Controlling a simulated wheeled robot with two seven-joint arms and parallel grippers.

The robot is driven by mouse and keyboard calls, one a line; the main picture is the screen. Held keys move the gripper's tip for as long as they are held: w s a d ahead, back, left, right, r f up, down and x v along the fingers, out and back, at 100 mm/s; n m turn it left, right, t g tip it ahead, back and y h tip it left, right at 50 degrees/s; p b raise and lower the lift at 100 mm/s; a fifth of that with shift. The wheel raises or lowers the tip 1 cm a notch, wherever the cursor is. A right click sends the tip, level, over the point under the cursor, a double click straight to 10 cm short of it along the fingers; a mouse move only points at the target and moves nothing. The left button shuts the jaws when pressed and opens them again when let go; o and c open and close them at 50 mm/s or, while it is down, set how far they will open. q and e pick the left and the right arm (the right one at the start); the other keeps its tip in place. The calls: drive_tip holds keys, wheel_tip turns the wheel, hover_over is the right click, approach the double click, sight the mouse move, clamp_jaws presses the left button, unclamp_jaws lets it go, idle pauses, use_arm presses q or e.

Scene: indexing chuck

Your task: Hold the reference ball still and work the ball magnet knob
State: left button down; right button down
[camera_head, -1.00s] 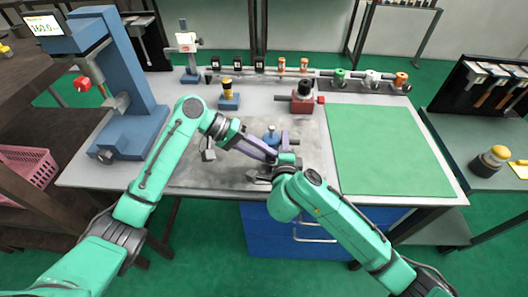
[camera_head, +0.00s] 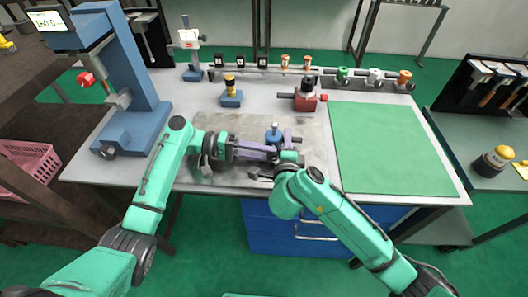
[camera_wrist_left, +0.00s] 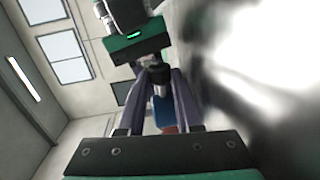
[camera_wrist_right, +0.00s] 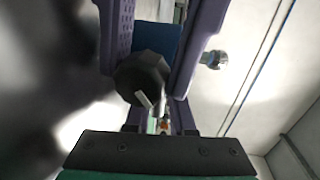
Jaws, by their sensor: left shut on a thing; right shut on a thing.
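The reference ball unit, with a blue rounded top (camera_head: 273,134), stands near the middle of the bench. My two grippers and arms largely cover its body. My left gripper (camera_head: 268,152) comes in level from the left and is shut on the unit. In the left wrist view its purple fingers close around a dark round part (camera_wrist_left: 160,80). My right gripper (camera_head: 288,140) is on the unit's right side. In the right wrist view its fingers are shut around the dark ball magnet knob (camera_wrist_right: 143,78), which has a white pointer line. A blue body (camera_wrist_right: 158,40) shows behind the knob.
A red block (camera_head: 306,101) and a blue block with a yellow top (camera_head: 231,92) stand behind the grippers. A large blue press (camera_head: 130,90) is at the left. The green mat (camera_head: 390,150) at the right is clear.

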use_arm(q)
drive_tip(key=shift+r, duration=0.15)
drive_tip(key=c, duration=0.8)
unclamp_jaws()
drive_tip(key=shift+c, duration=0.2)
drive_tip(key=shift+a, duration=0.1)
drive_tip(key=a, duration=0.4)
drive_tip(key=a+r, duration=0.1)
drive_tip(key=a, duration=0.6)
drive_tip(key=shift+w+a+r, duration=0.2)
drive_tip(key=shift+a+r, duration=0.05)
drive_tip(key=shift+a, duration=0.1)
